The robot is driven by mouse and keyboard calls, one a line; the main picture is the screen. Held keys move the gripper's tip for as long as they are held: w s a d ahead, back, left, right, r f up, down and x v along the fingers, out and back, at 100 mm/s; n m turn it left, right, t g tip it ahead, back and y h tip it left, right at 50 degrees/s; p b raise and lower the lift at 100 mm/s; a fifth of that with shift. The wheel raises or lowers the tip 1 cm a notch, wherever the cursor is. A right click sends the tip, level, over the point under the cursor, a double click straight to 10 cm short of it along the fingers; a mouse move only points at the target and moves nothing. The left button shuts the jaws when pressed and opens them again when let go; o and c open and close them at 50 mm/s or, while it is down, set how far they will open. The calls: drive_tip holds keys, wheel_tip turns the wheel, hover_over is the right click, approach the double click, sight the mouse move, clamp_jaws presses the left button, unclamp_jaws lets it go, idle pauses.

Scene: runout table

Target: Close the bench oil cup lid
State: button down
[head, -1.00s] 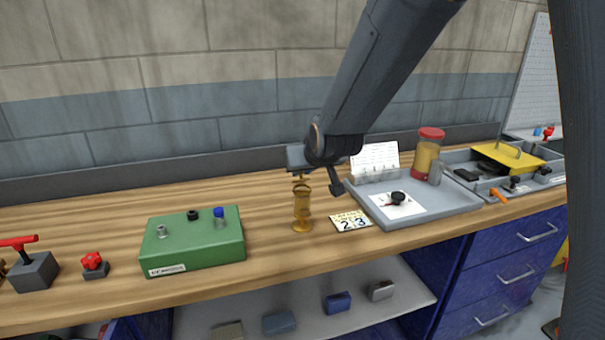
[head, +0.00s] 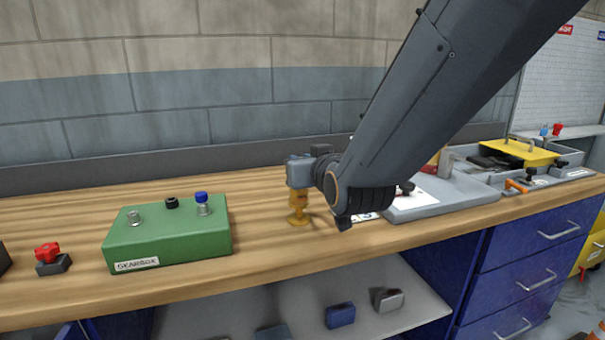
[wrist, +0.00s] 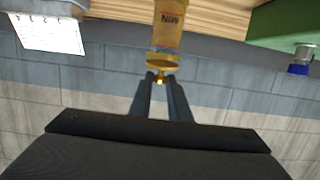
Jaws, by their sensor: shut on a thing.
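The oil cup (head: 298,214) is a small amber and brass cup on a round foot. It stands upright on the bench, left of my arm in the head view. In the wrist view the oil cup (wrist: 168,32) appears upside down, with a MIN mark on its body. The brass lid (wrist: 162,62) shows at the cup's top end, with a small tip between my fingers. My gripper (wrist: 161,77) is shut on that lid part. In the head view my wrist covers the cup's top, so I cannot tell how far the lid is closed.
A green gearbox (head: 165,236) with several fittings stands left of the cup. A grey tray (head: 440,198) is to the right, partly behind my arm, with a yellow-lidded bin (head: 520,150) beyond. A wall (head: 200,90) runs behind. Bare bench lies between gearbox and cup.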

drive_tip(key=f+t+b, duration=0.1)
drive_tip(key=b, duration=0.4)
drive_tip(key=shift+s+t+y, duration=0.15)
drive_tip(key=shift+t+y, duration=0.15)
drive_tip(key=shift+s+d+t+b, duration=0.1)
drive_tip(key=shift+t+b, duration=0.3)
drive_tip(key=shift+b, duration=0.8)
drive_tip(key=c, duration=1.7)
unclamp_jaws()
drive_tip(key=shift+f, duration=0.1)
drive_tip(key=shift+s+d+b, duration=0.1)
drive_tip(key=shift+s+b, duration=0.05)
drive_tip(key=shift+b, duration=0.25)
